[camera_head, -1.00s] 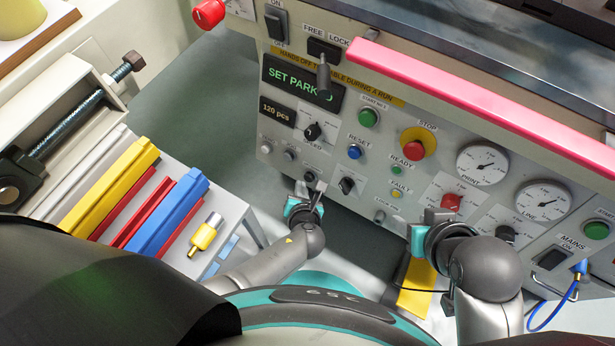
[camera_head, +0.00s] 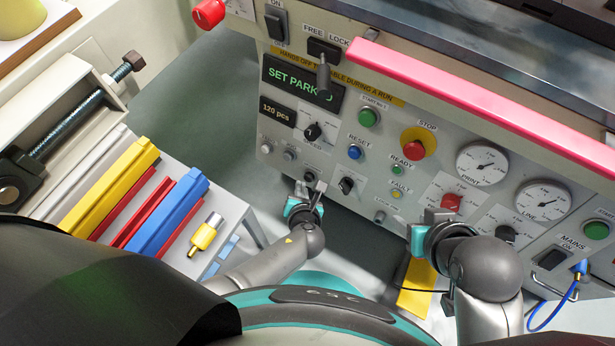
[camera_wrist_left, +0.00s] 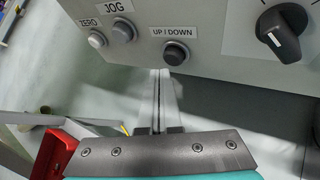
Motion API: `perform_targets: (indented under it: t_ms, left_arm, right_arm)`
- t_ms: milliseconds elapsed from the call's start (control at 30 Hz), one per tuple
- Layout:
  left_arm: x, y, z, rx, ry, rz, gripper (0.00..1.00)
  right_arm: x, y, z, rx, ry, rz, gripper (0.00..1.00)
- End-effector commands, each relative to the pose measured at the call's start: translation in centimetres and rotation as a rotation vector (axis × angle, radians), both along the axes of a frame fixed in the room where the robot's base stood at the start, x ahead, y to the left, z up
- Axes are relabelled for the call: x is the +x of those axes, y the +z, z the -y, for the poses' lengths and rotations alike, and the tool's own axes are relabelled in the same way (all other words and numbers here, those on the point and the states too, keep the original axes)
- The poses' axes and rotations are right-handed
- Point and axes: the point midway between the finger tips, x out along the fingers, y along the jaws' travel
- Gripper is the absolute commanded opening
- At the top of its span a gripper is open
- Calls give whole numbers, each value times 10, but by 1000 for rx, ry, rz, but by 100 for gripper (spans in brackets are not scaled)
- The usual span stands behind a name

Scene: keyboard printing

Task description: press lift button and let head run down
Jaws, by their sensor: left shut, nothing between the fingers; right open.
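A dark round button labelled UP / DOWN (camera_wrist_left: 176,53) sits low on the grey control panel (camera_head: 330,165) in the left wrist view. In the head view it is small, just above my left fingertips. My left gripper (camera_head: 311,190) is shut and empty. In the left wrist view its closed fingers (camera_wrist_left: 163,78) point at the panel, their tips just below the button; whether they touch it I cannot tell. My right gripper (camera_head: 428,222) is open, in front of the panel near a red knob (camera_head: 451,202). The print head is not identifiable in view.
The green display (camera_head: 297,82) reads SET PARK..., partly covered by a lever (camera_head: 323,78). JOG (camera_wrist_left: 123,31) and ZERO (camera_wrist_left: 97,40) buttons lie left of UP / DOWN, with a black rotary knob (camera_wrist_left: 282,32) to the right. A red stop button (camera_head: 415,150) is higher up.

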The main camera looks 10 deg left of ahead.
Motion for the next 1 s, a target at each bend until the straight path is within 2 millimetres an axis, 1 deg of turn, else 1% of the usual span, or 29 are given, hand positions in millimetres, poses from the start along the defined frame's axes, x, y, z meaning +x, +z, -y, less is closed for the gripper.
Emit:
perform_targets:
  t_ms: [300,567,1000]
  left_arm:
    - [1,0,0,0,0,0,0]
    - [8,-3,3,-1,1,0,0]
    - [8,-3,3,-1,1,0,0]
  right_arm:
    - [0,0,0,0,0,0,50]
    - [0,-3,0,-1,0,1,50]
    - [0,-3,0,2,-3,1,50]
